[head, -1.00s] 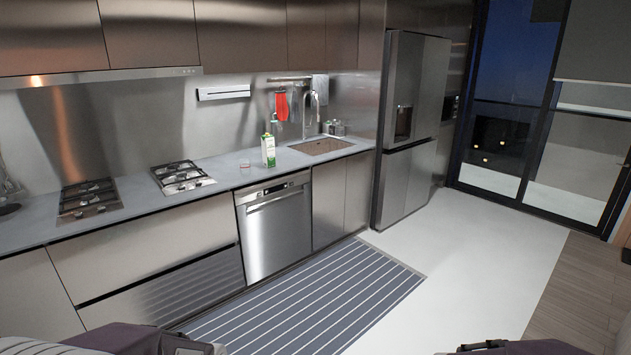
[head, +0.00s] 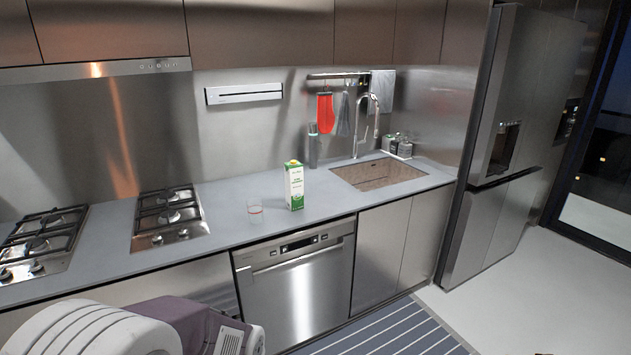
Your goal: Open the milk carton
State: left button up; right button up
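The milk carton (head: 294,187) is white and green and stands upright on the grey counter (head: 230,211), above the dishwasher. Its top looks small and greenish; I cannot tell the state of its cap from here. Part of my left arm shows at the bottom left, well short of the carton, and its gripper is out of view. My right gripper is also not in view.
The sink (head: 377,174) with a tall faucet (head: 366,118) is to the right, and gas burners (head: 167,216) are to the left. The dishwasher (head: 297,283) is below. A striped runner (head: 400,334) lies on the floor.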

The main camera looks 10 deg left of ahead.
aim_at(294, 175)
jog(key=i+l+u, duration=0.15)
jog(key=i+u, duration=0.35)
jog(key=i+l+u, duration=1)
jog(key=k+j, duration=0.05)
